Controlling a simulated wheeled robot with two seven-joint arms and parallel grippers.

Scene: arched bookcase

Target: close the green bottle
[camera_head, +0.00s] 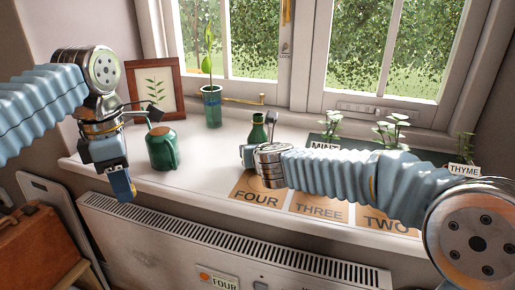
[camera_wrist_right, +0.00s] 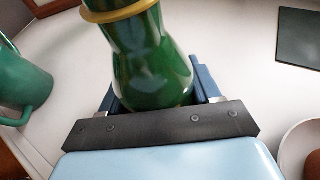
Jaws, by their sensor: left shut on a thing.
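The green bottle (camera_head: 258,132) stands on the windowsill, its neck upright and partly behind my right arm. In the right wrist view the bottle (camera_wrist_right: 150,65) is glossy green with a gold ring around its neck. My right gripper (camera_wrist_right: 156,96) has its fingers on either side of the bottle's body. Whether they press on it I cannot tell. Its far side is hidden. My left gripper (camera_head: 122,182) hangs at the left, in front of the sill and pointing down. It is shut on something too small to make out. The bottle's top opening is out of the wrist view.
A green can (camera_head: 162,148) stands right of my left gripper, before a framed leaf picture (camera_head: 155,88). A green pot with a plant (camera_head: 211,105) stands near the window. Numbered cards (camera_head: 257,194) lie along the sill's front. Small labelled plants (camera_head: 391,132) stand at the right.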

